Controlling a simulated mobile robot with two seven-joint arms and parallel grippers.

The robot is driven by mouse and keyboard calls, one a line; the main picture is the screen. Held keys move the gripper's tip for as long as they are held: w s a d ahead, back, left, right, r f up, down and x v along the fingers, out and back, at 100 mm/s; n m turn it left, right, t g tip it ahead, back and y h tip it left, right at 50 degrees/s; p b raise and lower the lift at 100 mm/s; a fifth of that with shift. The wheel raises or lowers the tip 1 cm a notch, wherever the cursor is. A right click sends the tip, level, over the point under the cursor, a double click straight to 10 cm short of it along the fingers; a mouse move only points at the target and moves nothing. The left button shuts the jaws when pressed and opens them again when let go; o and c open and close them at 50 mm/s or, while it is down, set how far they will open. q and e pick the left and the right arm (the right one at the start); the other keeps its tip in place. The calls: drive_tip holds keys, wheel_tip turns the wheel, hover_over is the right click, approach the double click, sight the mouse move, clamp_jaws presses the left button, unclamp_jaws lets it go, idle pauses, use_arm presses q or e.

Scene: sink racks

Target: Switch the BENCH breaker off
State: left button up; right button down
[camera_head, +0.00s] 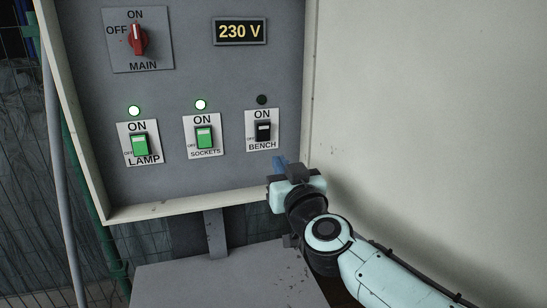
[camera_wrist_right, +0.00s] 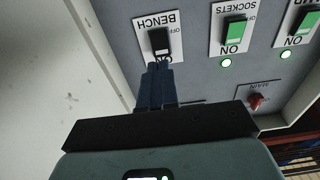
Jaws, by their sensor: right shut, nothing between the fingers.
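The BENCH breaker (camera_head: 263,131) is a black rocker switch on a white plate, the rightmost in the row. Its indicator (camera_head: 262,100) above is dark. In the right wrist view the BENCH breaker (camera_wrist_right: 159,41) appears upside down, with OFF beside it. My right gripper (camera_head: 279,162) is shut and empty, just below and right of the BENCH plate in the head view. Its blue fingers (camera_wrist_right: 158,70) in the right wrist view overlap the plate's ON end and hide that label. I cannot tell whether they touch the plate. My left gripper is not in view.
The SOCKETS breaker (camera_head: 204,137) and the LAMP breaker (camera_head: 138,145) are green, with lit indicators. The red MAIN knob (camera_head: 137,39) and a 230 V display (camera_head: 240,31) sit above. The panel has a raised pale frame (camera_head: 165,209). A grey surface (camera_head: 215,280) lies below.

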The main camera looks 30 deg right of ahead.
drive_tip(key=v, duration=0.3)
drive_tip(key=shift+r, duration=0.1)
idle(0.4)
